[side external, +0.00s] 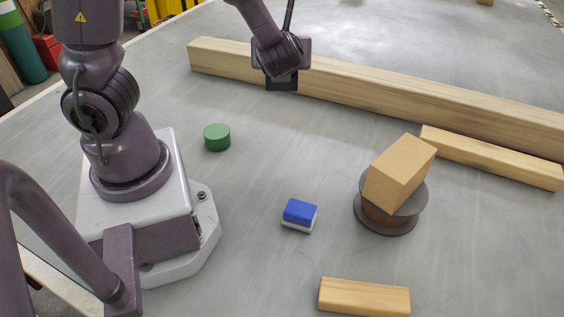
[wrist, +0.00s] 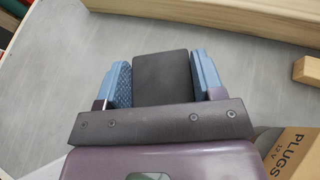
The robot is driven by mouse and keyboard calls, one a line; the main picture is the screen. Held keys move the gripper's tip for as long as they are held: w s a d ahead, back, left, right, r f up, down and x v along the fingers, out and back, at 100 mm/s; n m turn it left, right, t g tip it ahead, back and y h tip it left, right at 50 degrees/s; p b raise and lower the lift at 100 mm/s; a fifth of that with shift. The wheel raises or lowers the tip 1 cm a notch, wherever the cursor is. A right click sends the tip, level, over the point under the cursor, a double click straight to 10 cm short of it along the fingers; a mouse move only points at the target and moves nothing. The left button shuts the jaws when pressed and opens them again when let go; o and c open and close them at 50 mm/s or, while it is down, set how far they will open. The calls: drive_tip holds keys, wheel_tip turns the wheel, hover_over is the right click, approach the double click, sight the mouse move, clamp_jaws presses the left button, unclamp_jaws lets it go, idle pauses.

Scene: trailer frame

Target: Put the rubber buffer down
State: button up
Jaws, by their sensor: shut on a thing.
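The rubber buffer is a black block, seen in the wrist view (wrist: 163,78) between two blue finger pads. My gripper (wrist: 163,75) is shut on it, one pad against each side. In the side external view my gripper (side external: 282,74) hangs at the top centre, in front of the long timber beam. The dark buffer (side external: 282,85) shows at its lower end. The buffer seems to be held above the grey surface, but its exact height is hard to tell.
A long timber beam (side external: 400,95) crosses the back, with a shorter batten (side external: 490,157) beside it. A green cylinder (side external: 217,138), a blue-and-white block (side external: 299,214), a wood piece (side external: 364,296) and a carton (side external: 400,172) on a reel (side external: 386,219) stand around clear grey surface.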

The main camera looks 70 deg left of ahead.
wheel_tip(320, 180, down, 23)
drive_tip(key=shift+r, duration=0.2)
idle(0.7)
drive_tip(key=o, duration=1.1)
drive_tip(key=v, duration=1.2)
drive_tip(key=s+r+n+h, duration=0.2)
drive_tip(key=r+n+h, duration=0.2)
drive_tip(key=r+n, duration=0.3)
drive_tip(key=s+r+n+h, duration=0.2)
drive_tip(key=r+n+h, duration=0.2)
drive_tip(key=r+n, duration=0.4)
drive_tip(key=s+r+n+h, duration=0.2)
drive_tip(key=r+n+h, duration=0.2)
drive_tip(key=r+n, duration=0.3)
wheel_tip(320, 180, up, 5)
drive_tip(key=shift+r+n+h, duration=0.2)
drive_tip(key=shift+n+h, duration=0.1)
